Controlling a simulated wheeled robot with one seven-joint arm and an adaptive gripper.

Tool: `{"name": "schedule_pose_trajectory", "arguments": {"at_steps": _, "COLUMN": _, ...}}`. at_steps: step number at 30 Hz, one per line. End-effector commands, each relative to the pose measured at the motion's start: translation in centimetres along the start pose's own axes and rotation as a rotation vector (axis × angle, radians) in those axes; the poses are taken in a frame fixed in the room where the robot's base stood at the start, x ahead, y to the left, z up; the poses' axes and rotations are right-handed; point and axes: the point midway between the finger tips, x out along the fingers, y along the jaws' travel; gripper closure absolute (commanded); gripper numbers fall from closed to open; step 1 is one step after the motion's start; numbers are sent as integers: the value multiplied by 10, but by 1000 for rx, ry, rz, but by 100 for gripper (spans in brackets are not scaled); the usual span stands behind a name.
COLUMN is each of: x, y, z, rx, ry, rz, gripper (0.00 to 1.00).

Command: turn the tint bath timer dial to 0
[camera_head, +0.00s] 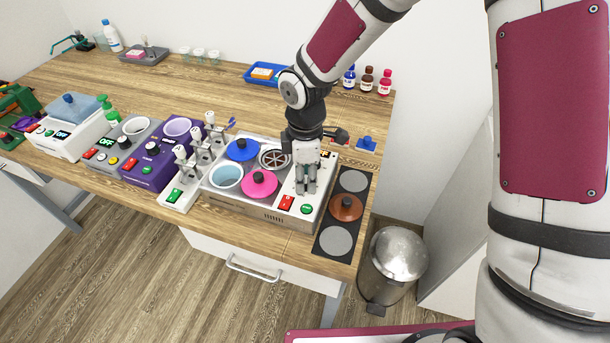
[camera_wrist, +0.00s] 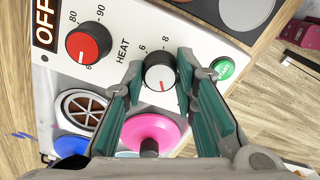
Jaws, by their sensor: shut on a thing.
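The tint bath (camera_head: 272,217) is a pale box near the right end of the bench, with blue and pink lids, an open bath and a round grille. My gripper (camera_head: 306,188) points down over its control panel. In the wrist view, my gripper (camera_wrist: 163,66) has one finger on each side of the small silver dial (camera_wrist: 160,75) and is shut on it. The dial's red mark points toward the bottom of that view. The numbers 6 and 8 show beside it; its other numbers are hidden. In the head view the fingers hide the dial.
A red HEAT dial (camera_wrist: 88,42), an OFF display (camera_wrist: 44,22) and a green START button (camera_wrist: 223,68) are near the gripper. The pink lid (camera_wrist: 152,131) is close to the fingers. A dark mat (camera_head: 326,222) with discs lies right of the bath. A metal bin (camera_head: 398,252) stands below.

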Motion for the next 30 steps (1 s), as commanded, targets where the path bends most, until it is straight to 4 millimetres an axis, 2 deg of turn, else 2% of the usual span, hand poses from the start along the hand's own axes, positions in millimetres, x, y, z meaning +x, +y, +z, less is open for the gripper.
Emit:
{"name": "schedule_pose_trajectory", "arguments": {"at_steps": 3, "x": -1, "y": 1, "z": -1, "rx": -2, "ry": 1, "rz": 3, "gripper": 100}}
{"name": "schedule_pose_trajectory", "arguments": {"at_steps": 4, "x": -1, "y": 1, "z": -1, "rx": -2, "ry": 1, "rz": 3, "gripper": 67}}
{"name": "schedule_pose_trajectory", "arguments": {"at_steps": 6, "x": -1, "y": 1, "z": -1, "rx": -1, "ry": 1, "rz": 3, "gripper": 53}}
{"name": "schedule_pose_trajectory", "arguments": {"at_steps": 15, "x": -1, "y": 0, "z": 0, "rx": 0, "ry": 0, "rz": 1, "gripper": 53}}
{"name": "schedule_pose_trajectory", "arguments": {"at_steps": 19, "x": -10, "y": 1, "z": 0, "rx": 1, "ry": 1, "rz": 2, "gripper": 53}}
{"name": "schedule_pose_trajectory", "arguments": {"at_steps": 23, "x": -30, "y": 1, "z": 0, "rx": 2, "ry": 1, "rz": 6, "gripper": 53}}
{"name": "schedule_pose_trajectory", "arguments": {"at_steps": 30, "x": -80, "y": 1, "z": 0, "rx": 3, "ry": 1, "rz": 5, "gripper": 53}}
